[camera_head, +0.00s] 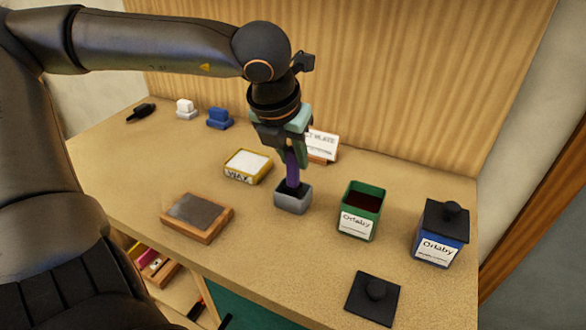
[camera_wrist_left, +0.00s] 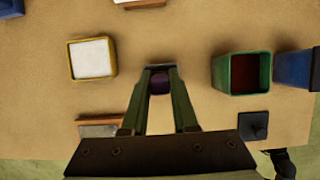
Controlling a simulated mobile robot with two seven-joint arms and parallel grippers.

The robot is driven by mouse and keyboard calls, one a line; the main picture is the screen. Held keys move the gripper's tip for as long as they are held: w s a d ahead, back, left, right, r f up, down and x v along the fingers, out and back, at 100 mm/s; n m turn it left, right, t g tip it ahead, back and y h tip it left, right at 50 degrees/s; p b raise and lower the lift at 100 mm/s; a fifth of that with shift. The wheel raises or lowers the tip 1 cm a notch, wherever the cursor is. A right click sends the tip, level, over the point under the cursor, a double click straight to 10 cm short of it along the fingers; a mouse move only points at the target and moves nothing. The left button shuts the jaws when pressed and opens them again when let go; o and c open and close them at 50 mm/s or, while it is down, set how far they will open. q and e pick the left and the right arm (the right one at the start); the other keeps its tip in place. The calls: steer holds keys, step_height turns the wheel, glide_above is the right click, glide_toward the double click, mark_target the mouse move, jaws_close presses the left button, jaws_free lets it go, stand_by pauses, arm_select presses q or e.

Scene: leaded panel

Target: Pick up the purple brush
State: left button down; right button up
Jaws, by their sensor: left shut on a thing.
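The purple brush (camera_head: 292,168) stands upright, with its lower end inside a small grey cup (camera_head: 291,203) on the table. My left gripper (camera_head: 291,148) comes down from above and is shut on the upper part of the brush. In the left wrist view the brush's purple end (camera_wrist_left: 160,83) shows between the two green fingers (camera_wrist_left: 160,72). The cup hides the brush's lower end. My right gripper is in neither view.
A green canister (camera_head: 361,212) stands open to the right, with a lidded blue canister (camera_head: 440,235) beyond it. A black lid (camera_head: 373,298) lies in front. A yellow-rimmed box (camera_head: 247,166) and wood-framed slab (camera_head: 197,217) lie left. A white card (camera_head: 321,143) stands behind.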

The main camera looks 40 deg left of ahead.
arm_select(q)
steer(key=shift+r, duration=0.1)
steer(key=shift+r, duration=0.65)
steer(key=s+d+r, duration=0.6)
steer(key=s+r, duration=0.5)
steer(key=s, duration=0.1)
steer(key=shift+s+r, duration=0.25)
steer(key=shift+s, duration=0.1)
steer(key=shift+d, duration=0.1)
